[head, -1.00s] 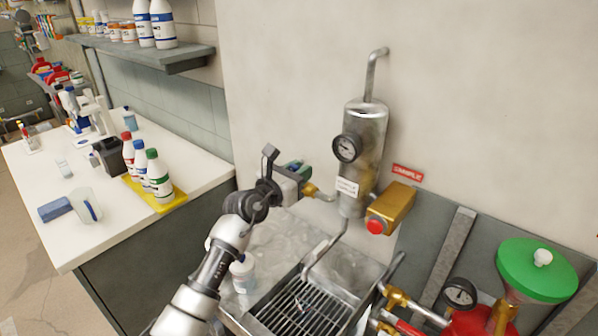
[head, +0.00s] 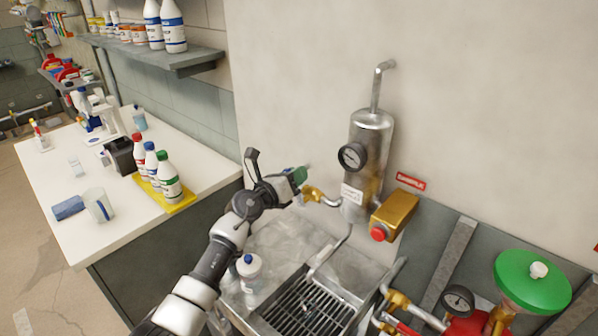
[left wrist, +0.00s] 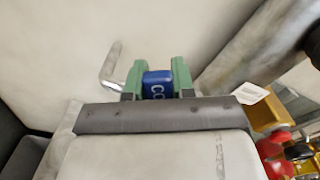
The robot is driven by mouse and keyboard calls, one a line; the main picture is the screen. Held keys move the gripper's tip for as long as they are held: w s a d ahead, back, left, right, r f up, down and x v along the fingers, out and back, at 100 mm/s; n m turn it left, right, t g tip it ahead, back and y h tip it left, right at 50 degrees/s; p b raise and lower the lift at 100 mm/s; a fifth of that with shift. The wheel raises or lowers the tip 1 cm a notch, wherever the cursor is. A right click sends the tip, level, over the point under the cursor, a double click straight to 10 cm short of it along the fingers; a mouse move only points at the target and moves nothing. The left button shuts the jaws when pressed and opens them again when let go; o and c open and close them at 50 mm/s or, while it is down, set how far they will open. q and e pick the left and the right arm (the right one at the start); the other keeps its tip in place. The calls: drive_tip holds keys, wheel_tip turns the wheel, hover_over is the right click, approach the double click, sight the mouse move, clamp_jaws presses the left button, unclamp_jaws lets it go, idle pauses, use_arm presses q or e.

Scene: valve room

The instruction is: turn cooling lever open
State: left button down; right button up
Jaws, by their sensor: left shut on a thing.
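A blue lever handle (left wrist: 157,84) with white letters, of which "CO" shows, sits between the green fingers of my left gripper (left wrist: 157,76) in the left wrist view. The fingers are shut on it from both sides. In the head view my left gripper (head: 299,175) is at a brass valve fitting (head: 313,194), left of the steel cylinder (head: 370,150). The lever itself is hidden there by the gripper. My right gripper is not in view.
A white bottle (head: 249,273) stands below my left arm, beside a sink grate (head: 306,308). A gauge (head: 352,156) and a brass box with a red button (head: 379,233) are on the right. A green-lidded funnel (head: 532,281) is at lower right.

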use_arm(q)
drive_tip(key=shift+w+a+f+n, duration=0.2)
drive_tip(key=shift+a+f+n, duration=0.05)
drive_tip(key=shift+n, duration=0.35)
drive_tip(key=c, duration=0.9)
unclamp_jaws()
drive_tip(key=shift+c, duration=0.2)
drive_tip(key=shift+a, duration=0.1)
drive_tip(key=p+v, duration=0.1)
drive_tip(key=v, duration=0.9)
drive_tip(key=shift+s+a, duration=0.2)
drive_tip(key=shift+s, duration=0.15)
drive_tip(key=shift+c, duration=0.3)
